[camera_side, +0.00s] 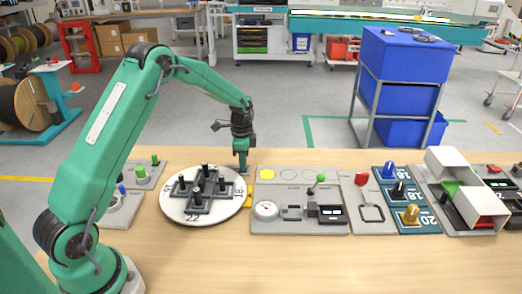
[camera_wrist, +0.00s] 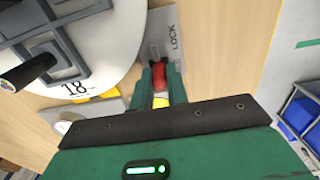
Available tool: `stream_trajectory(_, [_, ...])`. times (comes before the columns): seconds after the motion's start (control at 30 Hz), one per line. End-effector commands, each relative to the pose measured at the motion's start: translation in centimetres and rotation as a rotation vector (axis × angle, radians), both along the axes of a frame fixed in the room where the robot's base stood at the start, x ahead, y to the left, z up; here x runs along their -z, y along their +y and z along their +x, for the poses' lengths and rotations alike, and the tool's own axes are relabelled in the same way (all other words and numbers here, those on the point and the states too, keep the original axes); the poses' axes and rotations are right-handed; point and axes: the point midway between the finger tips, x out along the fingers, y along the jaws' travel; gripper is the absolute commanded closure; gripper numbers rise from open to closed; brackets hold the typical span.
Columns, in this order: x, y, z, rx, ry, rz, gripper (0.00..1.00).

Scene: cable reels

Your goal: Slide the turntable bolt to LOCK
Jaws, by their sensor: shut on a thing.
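The turntable (camera_side: 176,208) is a white disc with numbers and a dark cross-shaped fixture with black pegs. It fills the upper left of the wrist view (camera_wrist: 110,55). My gripper (camera_side: 242,170) points down at the disc's right rear edge. In the wrist view my gripper (camera_wrist: 160,80) is shut on the red bolt knob (camera_wrist: 158,73), with a yellow part below it between the fingers. The grey bolt plate (camera_wrist: 163,20) carries the word LOCK ahead of the fingers, beside a slot. My gripper hides the bolt in the side view.
A panel (camera_side: 300,225) with a gauge and green-knobbed lever stands right of the turntable. Further right are a red-switch panel (camera_side: 372,228), a blue knob board (camera_side: 420,222) and white hooded boxes (camera_side: 446,165). Small button panels (camera_side: 148,178) lie left. The front table (camera_side: 330,265) is clear.

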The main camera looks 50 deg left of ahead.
Motion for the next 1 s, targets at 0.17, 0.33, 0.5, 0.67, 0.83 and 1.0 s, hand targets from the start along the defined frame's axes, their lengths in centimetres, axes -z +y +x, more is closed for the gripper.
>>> stream_trajectory(0.17, [-0.1, 1.0, -1.0, -0.003, 0.001, 0.000, 1.00])
stream_trajectory(0.33, [0.0, 1.8, -1.8, -0.002, 0.001, -0.001, 1.00])
stream_trajectory(0.5, [0.0, 2.2, -2.2, -0.005, 0.006, -0.001, 1.00])
stream_trajectory(0.67, [0.0, 2.2, -2.3, -0.005, 0.008, -0.003, 1.00])
stream_trajectory(0.83, [0.0, 2.2, -2.4, -0.005, 0.008, -0.003, 0.64])
stream_trajectory(1.0, [-0.1, 2.2, -2.3, -0.005, 0.008, -0.002, 0.64])
